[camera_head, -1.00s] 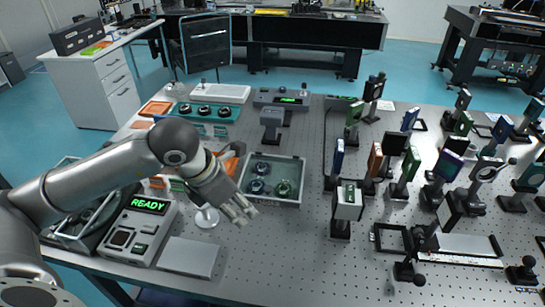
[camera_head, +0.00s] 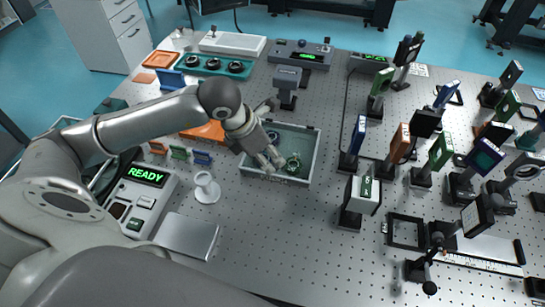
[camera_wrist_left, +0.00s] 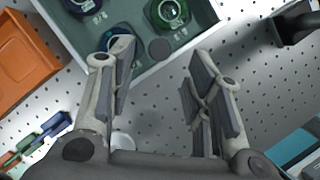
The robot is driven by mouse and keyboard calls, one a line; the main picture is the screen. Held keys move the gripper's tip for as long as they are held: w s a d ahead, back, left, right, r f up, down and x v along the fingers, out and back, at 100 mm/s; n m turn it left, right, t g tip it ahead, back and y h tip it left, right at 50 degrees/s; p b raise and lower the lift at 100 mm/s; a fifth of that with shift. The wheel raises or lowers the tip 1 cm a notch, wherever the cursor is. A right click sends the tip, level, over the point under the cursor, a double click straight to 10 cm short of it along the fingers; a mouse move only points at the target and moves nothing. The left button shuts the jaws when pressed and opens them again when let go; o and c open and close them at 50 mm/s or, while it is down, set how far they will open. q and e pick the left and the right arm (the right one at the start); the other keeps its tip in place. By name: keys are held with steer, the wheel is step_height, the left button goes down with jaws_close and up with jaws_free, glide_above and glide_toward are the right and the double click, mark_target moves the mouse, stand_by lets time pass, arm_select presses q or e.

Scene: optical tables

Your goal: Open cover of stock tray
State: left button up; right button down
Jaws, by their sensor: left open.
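The stock tray (camera_head: 314,158) is a shallow grey-green box on the perforated table, left of the optics. Round dark mounts lie in it, one with a green ring (camera_head: 293,163). I cannot tell whether a clear cover lies over it. My left gripper (camera_head: 268,163) is over the tray's left front part, fingers pointing down, and hides part of it. In the left wrist view the tray (camera_wrist_left: 195,22) is at the top, with a dark round spot (camera_wrist_left: 159,50) near its edge. The left fingers (camera_wrist_left: 160,68) are apart, with nothing between them. My right gripper is not in view.
An orange bin (camera_head: 207,131) is left of the tray, and a white round stand (camera_head: 205,189) is front left. A console reading READY (camera_head: 139,195) and a grey plate (camera_head: 187,236) are nearer. Upright optics, such as a white-faced block (camera_head: 362,195), crowd the right. Table in front is bare.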

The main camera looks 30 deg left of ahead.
mark_target(275, 164)
arm_select(q)
steer(key=shift+x, duration=2.15)
steer(key=shift+c, duration=0.5)
jaws_close()
